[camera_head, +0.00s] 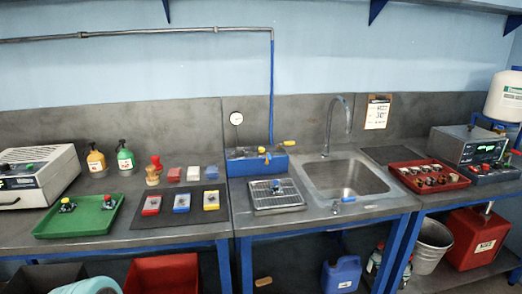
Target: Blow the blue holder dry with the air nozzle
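A small holder with a blue top (276,185) stands on the metal drip grate (290,203) left of the sink. A blue hose (271,90) comes down from the wall pipe to a blue block (240,167) behind the grate. A small yellow-and-dark fitting (265,152) sits at the front of this block, and another yellow piece (289,143) is at its right end. I cannot tell for certain which of them is the air nozzle. Neither of my grippers is in view, and nothing touches the blue-topped holder.
The sink (345,178) with its tall faucet (329,125) is right of the grate. A green tray (75,222) with two small holders is at the left. Coloured blocks lie on a dark mat (150,219). A red tray (455,181) stands right of the sink.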

